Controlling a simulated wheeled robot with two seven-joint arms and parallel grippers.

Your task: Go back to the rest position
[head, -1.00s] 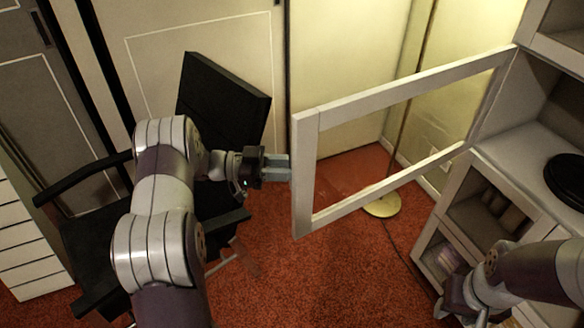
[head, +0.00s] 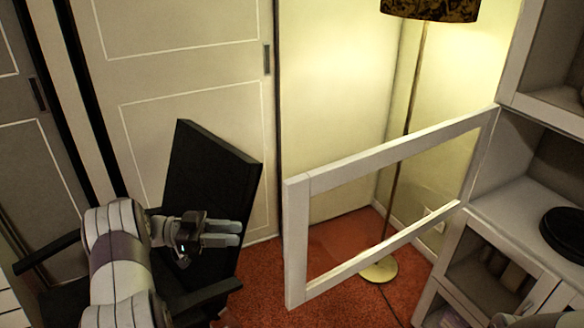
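My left gripper (head: 238,233) is in the lower left of the head view, in front of a black chair. Its two fingers point right and lie close together; whether they are fully shut is not clear. It is apart from the white-framed cabinet door (head: 296,240), which stands open to its right. Of my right arm, at most a small part shows at the bottom right edge, and its gripper is out of view.
The black chair (head: 205,185) stands behind my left gripper. A white cabinet (head: 487,240) on the right holds a black round turntable (head: 568,232). A floor lamp (head: 410,110) stands behind the open door. Red carpet (head: 262,285) is clear between chair and door.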

